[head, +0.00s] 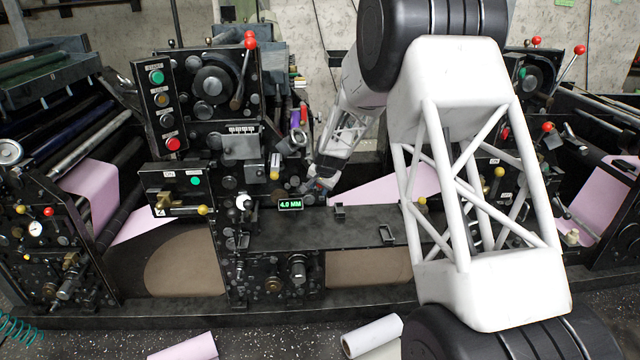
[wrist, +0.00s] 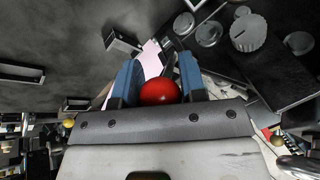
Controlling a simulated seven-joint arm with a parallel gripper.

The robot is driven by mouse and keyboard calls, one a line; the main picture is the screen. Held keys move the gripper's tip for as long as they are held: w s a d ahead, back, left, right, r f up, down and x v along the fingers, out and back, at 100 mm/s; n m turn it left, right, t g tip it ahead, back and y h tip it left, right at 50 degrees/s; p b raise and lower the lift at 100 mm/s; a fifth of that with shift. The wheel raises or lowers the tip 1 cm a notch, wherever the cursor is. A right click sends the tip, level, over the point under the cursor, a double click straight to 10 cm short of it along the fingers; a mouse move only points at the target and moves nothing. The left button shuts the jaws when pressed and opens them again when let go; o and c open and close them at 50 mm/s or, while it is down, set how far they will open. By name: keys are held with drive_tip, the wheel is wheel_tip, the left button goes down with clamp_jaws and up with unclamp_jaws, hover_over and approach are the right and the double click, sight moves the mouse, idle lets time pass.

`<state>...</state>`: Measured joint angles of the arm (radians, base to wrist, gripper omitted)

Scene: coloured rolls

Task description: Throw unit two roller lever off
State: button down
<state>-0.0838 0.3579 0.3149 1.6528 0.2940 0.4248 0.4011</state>
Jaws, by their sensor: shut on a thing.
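My gripper (head: 318,187) is at the middle press unit, just right of a small green display (head: 290,204) reading 4.0 MM. In the wrist view my gripper (wrist: 159,82) has its two blue fingers shut on a red ball knob (wrist: 160,92). The knob sits between the fingers, close to the palm. The lever's shaft is mostly hidden, and I cannot read any unit label. In the head view, the held knob is too small and covered by my gripper to make out clearly.
Another red-knobbed lever (head: 250,42) stands on the upper middle unit. More red-knobbed levers (head: 580,50) stand on the right unit. A button panel (head: 162,105) is at left. Pink paper (head: 385,187) runs between units. Loose rolls (head: 372,336) lie on the floor.

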drive_tip(key=shift+t, duration=0.8)
drive_tip(key=shift+s+d+f, duration=0.1)
drive_tip(key=shift+s+f, duration=0.25)
drive_tip(key=shift+f, duration=0.35)
drive_tip(key=shift+s+a+f, duration=0.1)
drive_tip(key=shift+s+f, duration=0.3)
drive_tip(key=shift+f, duration=0.35)
drive_tip(key=shift+s+d+f, duration=0.1)
drive_tip(key=shift+s+f, duration=0.25)
drive_tip(key=shift+f, duration=0.35)
drive_tip(key=c, duration=0.7)
unclamp_jaws()
drive_tip(key=shift+r, duration=0.2)
drive_tip(key=v, duration=0.7)
drive_tip(key=shift+s+r, duration=0.15)
drive_tip(key=shift+r, duration=0.1)
